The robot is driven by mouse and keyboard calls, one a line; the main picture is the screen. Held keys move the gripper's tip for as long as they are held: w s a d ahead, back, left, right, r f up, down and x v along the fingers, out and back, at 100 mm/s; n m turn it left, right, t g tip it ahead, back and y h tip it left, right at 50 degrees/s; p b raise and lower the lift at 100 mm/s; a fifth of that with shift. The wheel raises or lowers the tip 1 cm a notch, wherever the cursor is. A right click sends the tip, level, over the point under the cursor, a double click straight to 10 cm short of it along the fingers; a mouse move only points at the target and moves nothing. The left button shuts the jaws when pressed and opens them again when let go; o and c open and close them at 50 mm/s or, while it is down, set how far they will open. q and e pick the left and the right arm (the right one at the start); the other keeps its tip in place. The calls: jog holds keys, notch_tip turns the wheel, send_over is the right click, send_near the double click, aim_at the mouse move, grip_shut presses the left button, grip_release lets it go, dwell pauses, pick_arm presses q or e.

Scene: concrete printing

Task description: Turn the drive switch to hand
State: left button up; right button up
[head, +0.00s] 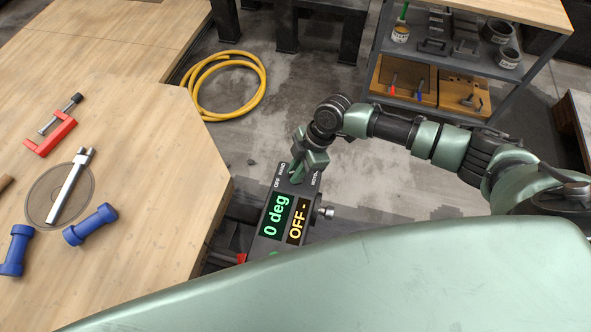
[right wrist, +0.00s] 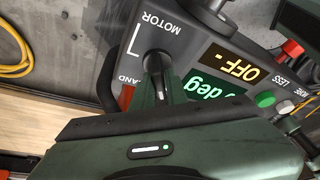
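The drive control box (head: 270,246) stands beside the table edge in the head view. Its green display reads "0 deg" and its amber display (right wrist: 234,68) reads "OFF -". The black drive switch (right wrist: 156,61) shows in the right wrist view, with MOTOR and a partly covered HAND label around it. My right gripper (head: 298,178) is down at the switch end of the box. In the right wrist view its fingers (right wrist: 163,88) reach the switch and partly cover it. Whether they are closed on it is hidden. My left gripper is not in view.
The wooden table (head: 140,130) holds a red clamp (head: 52,133), a metal rod (head: 70,187) and blue handles (head: 90,224). A yellow hose (head: 262,75) lies on the floor. A shelf cart (head: 450,60) stands behind my right arm. A green button (right wrist: 265,99) is near the displays.

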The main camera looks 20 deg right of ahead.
grip_shut()
jog(key=shift+r+m+p, duration=0.2)
jog(key=shift+m+p, duration=0.4)
jog(key=shift+p, duration=0.35)
jog(key=m+t+p, duration=0.1)
jog(key=m+p, duration=0.2)
jog(key=p, duration=0.1)
jog(key=m+t+h+p, duration=0.1)
jog(key=m+p, duration=0.2)
jog(key=p, duration=0.1)
jog(key=shift+w+r+m+t, duration=0.1)
jog(key=shift+m+t, duration=0.3)
jog(key=m+p, duration=0.2)
jog(key=shift+m+t+h+p, duration=0.3)
jog(key=shift+m, duration=0.1)
jog(key=shift+w+d+f+m+p, duration=0.1)
jog(key=shift+f+m+p, duration=0.1)
jog(key=shift+m+p, duration=0.3)
jog(key=shift+t, duration=0.3)
